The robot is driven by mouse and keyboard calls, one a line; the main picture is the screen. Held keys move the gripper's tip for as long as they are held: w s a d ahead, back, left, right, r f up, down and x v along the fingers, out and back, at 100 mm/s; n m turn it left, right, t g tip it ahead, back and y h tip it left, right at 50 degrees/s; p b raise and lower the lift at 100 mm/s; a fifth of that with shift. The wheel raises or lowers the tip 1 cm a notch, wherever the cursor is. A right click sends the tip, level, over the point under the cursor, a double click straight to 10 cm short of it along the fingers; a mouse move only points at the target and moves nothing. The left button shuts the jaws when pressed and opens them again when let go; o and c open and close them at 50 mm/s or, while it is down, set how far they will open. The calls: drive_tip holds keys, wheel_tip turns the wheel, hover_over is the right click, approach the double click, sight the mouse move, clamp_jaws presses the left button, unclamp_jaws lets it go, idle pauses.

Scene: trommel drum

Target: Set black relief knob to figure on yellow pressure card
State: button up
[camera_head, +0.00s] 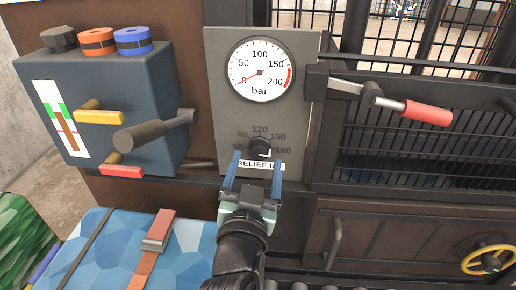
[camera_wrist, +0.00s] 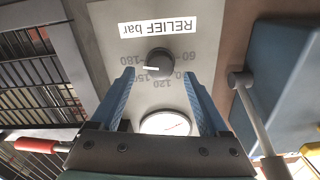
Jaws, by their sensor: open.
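The black relief knob (camera_head: 260,145) sits on the grey gauge panel, inside an arc of numbers from 60 to 180. Its white mark points right, near 180. The knob also shows in the wrist view (camera_wrist: 160,60), upside down, just beyond my fingertips. My gripper (camera_head: 258,158) is open, its blue fingers (camera_wrist: 159,74) pointing at the panel, spread to either side of the knob. I cannot tell whether they reach it. The RELIEF label (camera_head: 259,165) lies below the knob, partly covered by a finger. I see no yellow pressure card in either view.
The pressure gauge (camera_head: 260,70) above reads near 0. A blue-grey lever box (camera_head: 95,90) stands left, a red-handled crank (camera_head: 425,112) right. A blue patterned case (camera_head: 100,250) lies lower left, a yellow handwheel (camera_head: 487,260) lower right.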

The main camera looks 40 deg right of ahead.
sight(258, 154)
drive_tip(key=shift+x, duration=1.6)
clamp_jaws()
